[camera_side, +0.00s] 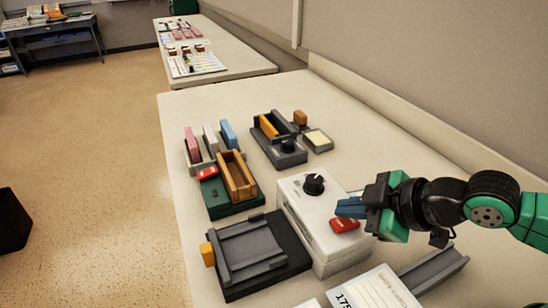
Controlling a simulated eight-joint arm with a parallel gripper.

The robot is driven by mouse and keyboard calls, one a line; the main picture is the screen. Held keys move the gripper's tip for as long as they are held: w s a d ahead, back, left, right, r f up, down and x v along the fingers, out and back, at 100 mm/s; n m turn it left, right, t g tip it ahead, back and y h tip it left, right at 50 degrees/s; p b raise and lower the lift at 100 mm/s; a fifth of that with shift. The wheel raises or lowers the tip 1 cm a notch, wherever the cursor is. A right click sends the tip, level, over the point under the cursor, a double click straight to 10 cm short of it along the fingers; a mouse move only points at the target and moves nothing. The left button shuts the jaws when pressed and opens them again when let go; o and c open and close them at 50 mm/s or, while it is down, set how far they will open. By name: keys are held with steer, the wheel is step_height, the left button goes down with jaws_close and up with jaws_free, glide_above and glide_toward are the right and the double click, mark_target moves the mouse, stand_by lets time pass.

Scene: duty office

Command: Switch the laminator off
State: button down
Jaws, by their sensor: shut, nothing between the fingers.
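The white box-shaped machine (298,206), with a black knob (314,184) on top, looks like the laminator; no readable label confirms this. A red switch (344,226) sits at its right front part. Whether the switch is on or off cannot be told. My gripper (345,208) is shut and empty, with its blue fingers pointing left. In the picture the fingertips are just above the red switch, and I cannot tell whether they touch the machine. The gripper hides part of the machine's right side.
A dark tray (247,247) with an orange block stands left of the machine. Behind are a green-based device (216,201) with its own red switch, and a grey device (284,153) with a knob. A grey channel (436,270) and papers (372,291) lie in front.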

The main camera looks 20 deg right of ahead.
mark_target(353, 226)
stand_by(0.8)
steer(key=shift+f, duration=0.45)
steer(key=shift+s+a+f, duration=0.1)
steer(key=shift+f, duration=0.35)
stand_by(0.6)
steer(key=shift+s+d+r, duration=0.15)
steer(key=shift+d+r, duration=0.1)
steer(key=shift+r, duration=0.5)
steer(key=shift+r, duration=0.1)
steer(key=r, duration=0.5)
steer(key=shift+d, duration=0.4)
